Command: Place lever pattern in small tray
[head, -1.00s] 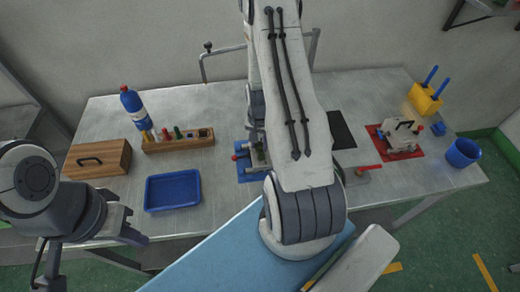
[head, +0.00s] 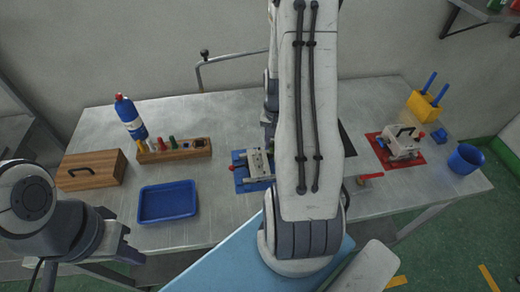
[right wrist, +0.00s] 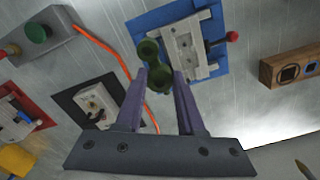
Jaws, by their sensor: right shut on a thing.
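The lever pattern (right wrist: 149,58), a small dark green piece with rounded ends, sits between the fingertips of my right gripper (right wrist: 160,78) in the right wrist view. The right gripper is shut on it. In the head view, my right arm hides this gripper and the pattern. The small blue tray (head: 168,216) lies left of centre on the table and looks empty. My left gripper (head: 136,243) is low at the left, in front of the tray and apart from it; its jaw opening is unclear.
A grey mould on a blue mat (head: 238,184) stands right of the tray. A wooden tool block (head: 178,155), a blue bottle (head: 130,118) and a wooden box (head: 92,172) stand left. A red mat (head: 378,147) with a metal fixture and a blue bin (head: 466,159) are right.

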